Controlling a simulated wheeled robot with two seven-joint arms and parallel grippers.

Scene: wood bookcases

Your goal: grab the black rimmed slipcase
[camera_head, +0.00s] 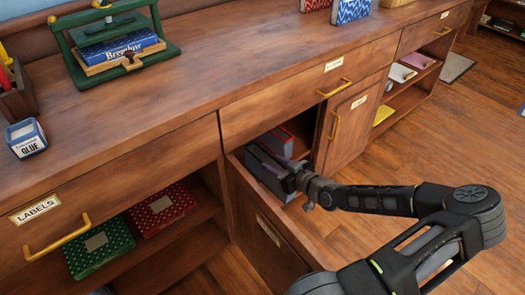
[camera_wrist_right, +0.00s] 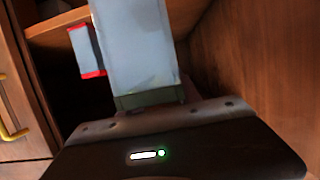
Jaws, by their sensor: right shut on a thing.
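In the right wrist view the held slipcase (camera_wrist_right: 138,45) rises as a large pale grey panel from the jaws. Its far side and most of its rim are hidden. My left gripper does not show.
The counter (camera_head: 200,85) above holds a green book press (camera_head: 118,40) and a glue box (camera_head: 26,138). Green (camera_head: 98,245) and red (camera_head: 162,208) dotted boxes lie on a shelf at left. Open floor lies at right.

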